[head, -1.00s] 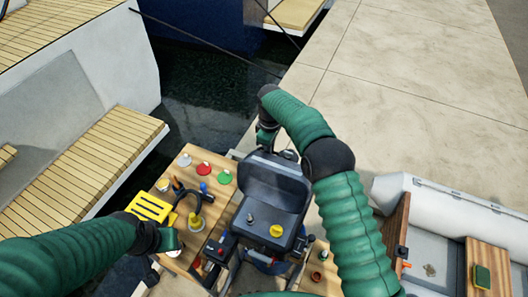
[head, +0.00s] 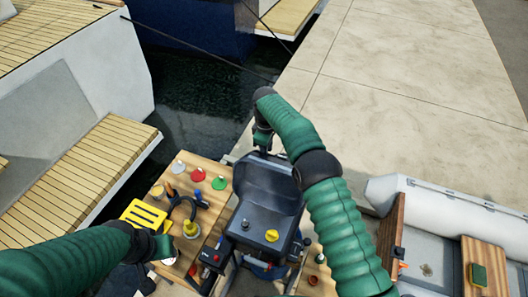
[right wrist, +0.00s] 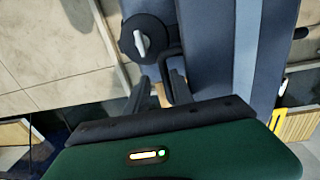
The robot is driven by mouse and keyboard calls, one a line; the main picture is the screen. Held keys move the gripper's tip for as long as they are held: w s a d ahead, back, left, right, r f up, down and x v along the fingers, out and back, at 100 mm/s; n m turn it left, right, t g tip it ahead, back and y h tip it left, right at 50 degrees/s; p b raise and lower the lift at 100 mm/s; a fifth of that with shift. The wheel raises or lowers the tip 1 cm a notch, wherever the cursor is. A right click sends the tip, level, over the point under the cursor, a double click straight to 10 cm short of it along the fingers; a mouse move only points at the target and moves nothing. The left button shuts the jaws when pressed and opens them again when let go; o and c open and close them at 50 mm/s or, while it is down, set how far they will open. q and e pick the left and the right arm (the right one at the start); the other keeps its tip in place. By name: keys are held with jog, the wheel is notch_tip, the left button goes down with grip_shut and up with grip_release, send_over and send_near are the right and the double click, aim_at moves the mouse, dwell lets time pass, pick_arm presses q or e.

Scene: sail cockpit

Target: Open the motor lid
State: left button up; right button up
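The motor (head: 250,238) is a dark box with a yellow cap on its top, near the lower middle of the head view. Its dark grey motor lid (head: 268,185) stands raised at the far side, hollow inner face toward me. My right gripper (head: 262,143) is at the lid's top edge, its fingertips hard to see there. In the right wrist view the two fingers (right wrist: 160,88) are apart with a narrow gap, close beside the blue-grey lid (right wrist: 205,45); contact is unclear. My left gripper (head: 164,246) is over the wooden table, its fingers not clear.
A wooden table (head: 160,200) left of the motor holds a yellow slotted block (head: 143,212), white, red and green discs, and a yellow-based item. A grey inflatable boat (head: 440,200) lies right. Open dock (head: 400,90) spreads beyond; dark water (head: 195,105) lies left of it.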

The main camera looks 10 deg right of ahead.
jog(key=shift+o, duration=1)
jog(key=shift+d+f, duration=0.25)
jog(key=shift+d, duration=0.1)
jog(key=shift+f, duration=0.15)
jog(key=shift+s, duration=0.1)
jog(key=shift+s+f, duration=0.1)
notch_tip(320, 180, up, 18)
jog(key=a+p, duration=0.1)
jog(key=shift+a+f, duration=0.15)
jog(key=shift+a, duration=0.25)
